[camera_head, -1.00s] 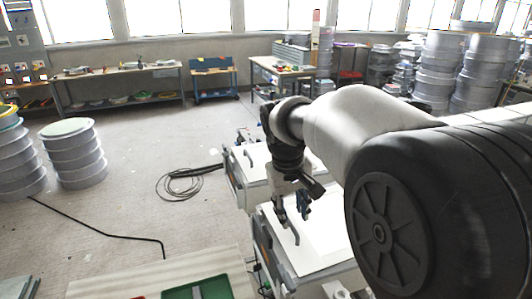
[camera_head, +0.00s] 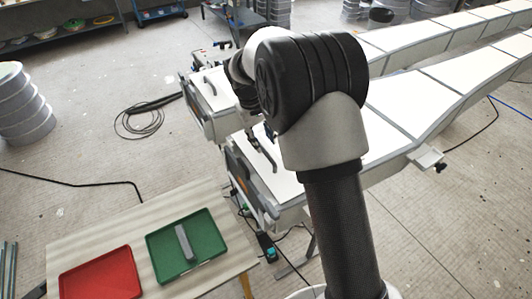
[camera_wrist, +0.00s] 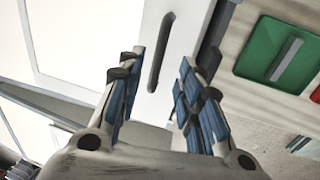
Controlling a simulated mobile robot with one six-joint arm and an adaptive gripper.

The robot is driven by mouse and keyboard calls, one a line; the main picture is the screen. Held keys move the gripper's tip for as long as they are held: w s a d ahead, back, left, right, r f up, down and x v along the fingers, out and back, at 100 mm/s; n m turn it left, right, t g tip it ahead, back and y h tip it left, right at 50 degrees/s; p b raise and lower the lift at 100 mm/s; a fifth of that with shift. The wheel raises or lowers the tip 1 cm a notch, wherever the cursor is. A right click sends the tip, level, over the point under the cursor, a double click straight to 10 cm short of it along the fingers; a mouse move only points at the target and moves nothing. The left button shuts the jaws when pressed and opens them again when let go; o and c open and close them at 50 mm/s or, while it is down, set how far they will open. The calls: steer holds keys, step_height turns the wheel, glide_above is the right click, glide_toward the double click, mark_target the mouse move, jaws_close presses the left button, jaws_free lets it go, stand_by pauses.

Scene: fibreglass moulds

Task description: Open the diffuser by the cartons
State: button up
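Two white diffuser panels with bar handles lie on long light boxes. The nearer panel (camera_head: 285,180) has a dark grey handle (camera_head: 262,152), and the farther panel (camera_head: 215,97) has its own handle (camera_head: 209,85). Both look shut. My gripper (camera_head: 253,138) is over the nearer panel's handle end, partly hidden by my arm. In the wrist view my gripper (camera_wrist: 150,95) is open, blue-padded fingers apart, with the handle (camera_wrist: 160,52) upright in the picture, ahead of and between the fingertips. I cannot tell any contact. No cartons are recognisable.
A low table (camera_head: 100,232) at the lower left bears a red tray (camera_head: 100,275) and a green tray (camera_head: 205,225) with a grey bar (camera_head: 184,242). A coiled black cable (camera_head: 140,120) lies on the floor. Stacked round moulds (camera_head: 25,110) stand at the left.

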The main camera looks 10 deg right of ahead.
mark_target(267, 154)
steer(key=f, duration=0.2)
steer(key=d+f, duration=0.1)
steer(key=f, duration=0.1)
steer(key=f+b, duration=0.1)
steer(key=f, duration=0.1)
steer(key=shift+w+d+f, duration=0.15)
steer(key=shift+w+f, duration=0.1)
jaws_close()
stand_by(0.5)
